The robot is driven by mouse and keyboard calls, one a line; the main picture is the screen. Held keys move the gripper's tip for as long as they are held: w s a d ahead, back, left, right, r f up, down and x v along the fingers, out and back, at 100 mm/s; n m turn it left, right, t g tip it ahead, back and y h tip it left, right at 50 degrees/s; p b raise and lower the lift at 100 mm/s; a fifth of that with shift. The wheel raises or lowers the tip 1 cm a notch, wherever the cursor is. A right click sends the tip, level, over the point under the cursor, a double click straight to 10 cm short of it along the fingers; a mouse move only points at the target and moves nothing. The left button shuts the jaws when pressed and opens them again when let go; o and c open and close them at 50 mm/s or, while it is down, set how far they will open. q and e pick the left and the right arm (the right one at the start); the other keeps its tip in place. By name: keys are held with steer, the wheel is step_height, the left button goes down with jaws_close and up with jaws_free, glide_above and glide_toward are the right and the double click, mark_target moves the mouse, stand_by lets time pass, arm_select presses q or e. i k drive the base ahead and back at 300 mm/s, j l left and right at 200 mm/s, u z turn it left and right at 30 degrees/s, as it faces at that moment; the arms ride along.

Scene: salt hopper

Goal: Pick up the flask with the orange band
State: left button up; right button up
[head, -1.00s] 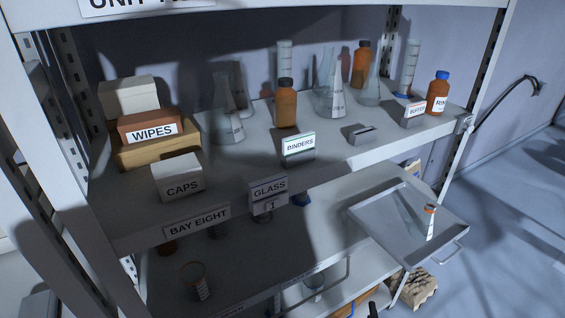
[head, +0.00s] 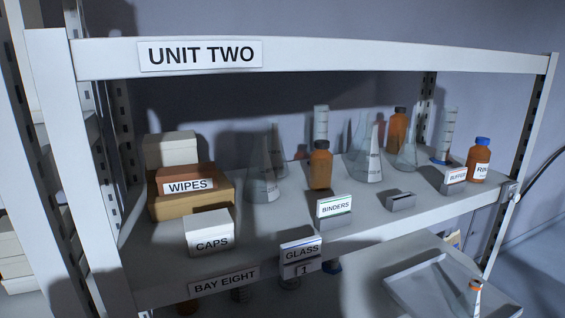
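In the head view, a clear flask-like vessel with an orange band (head: 475,285) at its top stands in the grey tray (head: 408,280) at the lower right. A pale label shows below the band, and its lower part is cut by the frame edge. Several clear conical flasks stand on the upper shelf (head: 300,236), including one at left (head: 262,180) and one at right (head: 407,150). I see no orange band on these. Neither of my grippers is in view.
An amber bottle (head: 320,168) stands mid-shelf, and a blue-capped one (head: 478,160) stands at right. Boxes labelled WIPES (head: 187,185) and CAPS (head: 208,232) sit at left. Uprights and the top beam (head: 350,55) frame the shelf.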

mark_target(467, 305)
steer(key=z, duration=1.45)
